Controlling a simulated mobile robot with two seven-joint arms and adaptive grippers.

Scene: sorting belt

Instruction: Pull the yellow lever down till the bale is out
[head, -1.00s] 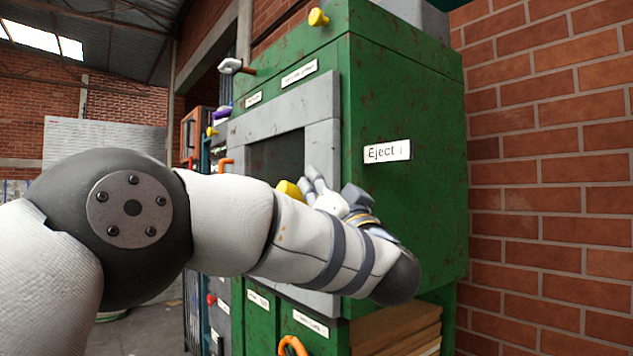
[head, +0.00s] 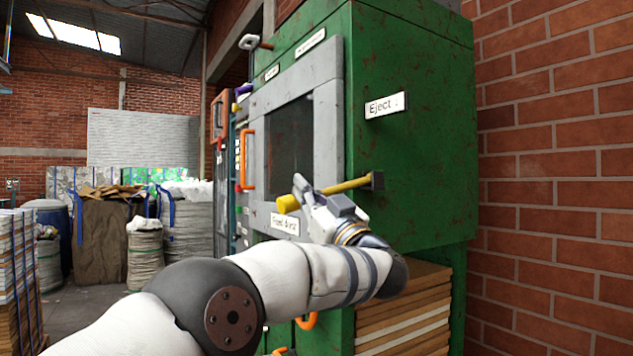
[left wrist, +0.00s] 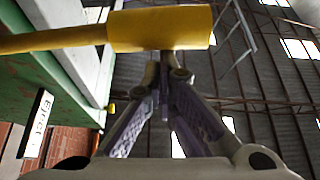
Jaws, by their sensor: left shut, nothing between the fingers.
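The yellow lever (head: 340,187) sticks out from a dark bracket on the green machine's side, below the "Eject" label (head: 386,104). It slants slightly down to its thick knob (head: 288,204). My left gripper (head: 306,193) is at the lever beside the knob, shut and empty. In the left wrist view the knob (left wrist: 160,28) lies across just beyond the shut fingertips (left wrist: 170,68). Whether they touch it I cannot tell. The machine's grey-framed door (head: 335,105) is shut. No bale can be made out behind its dark window. My right gripper is out of view.
A stack of brown boards (head: 405,310) stands low under the machine's right side. A brick wall (head: 560,180) is close on the right. An orange handle (head: 247,160) juts from the front. Sacks (head: 145,255) and open floor lie at left.

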